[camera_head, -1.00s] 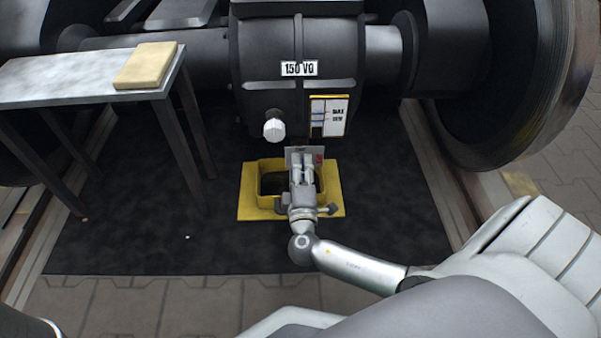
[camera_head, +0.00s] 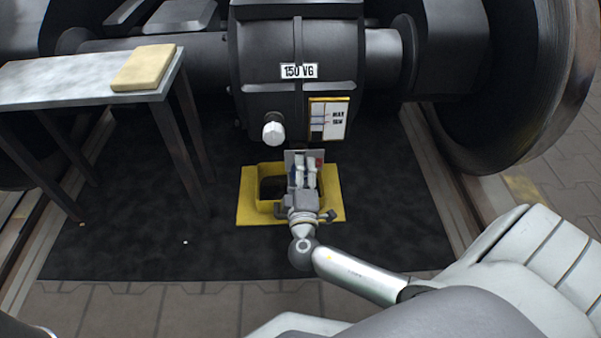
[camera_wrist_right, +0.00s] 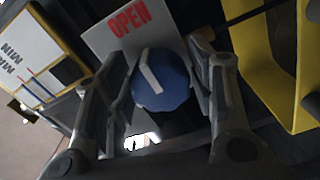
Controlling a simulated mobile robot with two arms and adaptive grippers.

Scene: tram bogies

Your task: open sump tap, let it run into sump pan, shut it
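The sump tap has a round blue knob (camera_wrist_right: 160,80) with a white stripe, seen in the right wrist view. A plate (camera_wrist_right: 125,32) with red OPEN lettering is behind it. My right gripper (camera_head: 305,170) is at the tap below the gearcase, its fingers open on either side of the knob; a small gap seems to show at the right finger. The yellow sump pan (camera_head: 247,205) lies on the dark mat under the gearcase, partly hidden by my gripper. It also shows in the right wrist view (camera_wrist_right: 268,65). No running oil is visible. My left gripper is out of view.
The black gearcase (camera_head: 262,60) carries a MAX/MIN level gauge (camera_head: 327,118) and a white plug (camera_head: 273,132). A bench (camera_head: 60,78) with a yellow block (camera_head: 145,66) stands left. A large wheel (camera_head: 500,85) is at right. The dark mat (camera_head: 120,240) has clear room.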

